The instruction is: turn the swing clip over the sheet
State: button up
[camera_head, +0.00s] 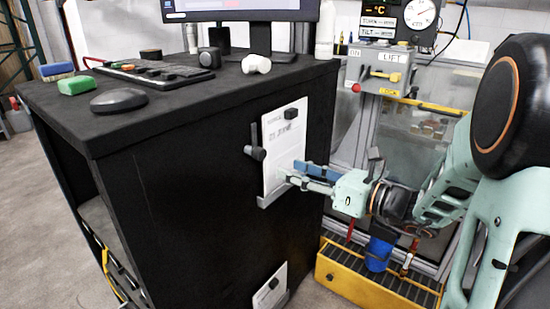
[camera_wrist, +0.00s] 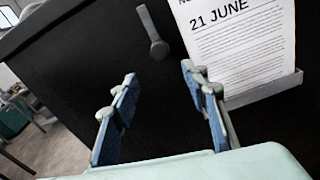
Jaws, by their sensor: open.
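The sheet (camera_head: 281,160) is white with printed text and stands upright against the dark side panel of the desk. In the wrist view the sheet (camera_wrist: 245,45) reads "21 JUNE", and its lower edge sits at a grey ledge (camera_wrist: 268,90). The swing clip (camera_head: 256,153) is a small dark grey bar beside the sheet's left edge. In the wrist view the clip (camera_wrist: 152,34) has a rounded end and lies clear of the sheet. My gripper (camera_head: 293,172) is in front of the sheet's lower part. In the wrist view its blue-padded fingers (camera_wrist: 160,78) are apart, with nothing between them.
A second white sheet (camera_head: 269,287) is low on the same panel. The desk top (camera_head: 170,105) holds a mouse, a keyboard, a green block and a monitor.

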aim_at(263, 156)
jog(key=shift+t, duration=0.3)
jog(key=x, duration=0.3)
jog(key=b+x, duration=0.1)
jog(key=x, duration=0.3)
jog(key=b+x, duration=0.1)
jog(key=x, duration=0.2)
jog(key=shift+w+a+r, duration=0.15)
jog(key=shift+w+r, duration=0.15)
jog(key=shift+r, duration=0.1)
jog(key=shift+c, duration=0.6)
grip_shut()
